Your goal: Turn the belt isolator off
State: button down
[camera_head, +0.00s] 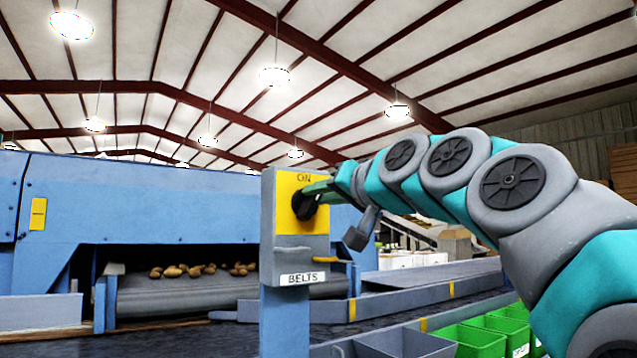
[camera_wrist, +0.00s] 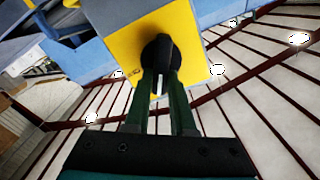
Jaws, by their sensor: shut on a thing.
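The belt isolator is a grey-blue box (camera_head: 267,215) on a post, with a yellow plate (camera_head: 315,187) marked ON at its top and a BELTS label (camera_head: 302,279) below. Its black rotary knob (camera_head: 303,207) sits on the plate. In the wrist view the knob (camera_wrist: 158,52) has a white mark on its edge between my fingers, to one side of the ON lettering (camera_wrist: 134,73). My gripper (camera_head: 312,194) reaches in from the right, and its dark green fingers (camera_wrist: 161,74) are shut on the knob's sides. The fingers partly cover the knob in the head view.
Behind the box, a blue grader (camera_head: 150,195) has a conveyor (camera_head: 170,300) carrying several potatoes (camera_head: 196,270). A low blue rail (camera_head: 430,294) runs to the right. Green crates (camera_head: 478,338) and a grey bin (camera_head: 395,345) stand at lower right, below my arm.

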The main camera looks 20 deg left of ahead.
jog(key=m, duration=0.2)
jog(key=m+p, duration=0.2)
jog(key=m, duration=0.1)
jog(key=shift+w+d+f+m, duration=0.15)
jog(key=shift+w+f+m, duration=0.05)
jog(key=shift+f+m, duration=0.1)
jog(key=shift+w+f+m, duration=0.1)
jog(key=shift+f+m, duration=0.1)
jog(key=shift+m, duration=1.4)
jog(key=shift+f+m, duration=0.2)
jog(key=shift+m, duration=1.4)
jog(key=c, duration=0.8)
grip_release()
jog(key=shift+d, duration=0.1)
jog(key=shift+o, duration=0.2)
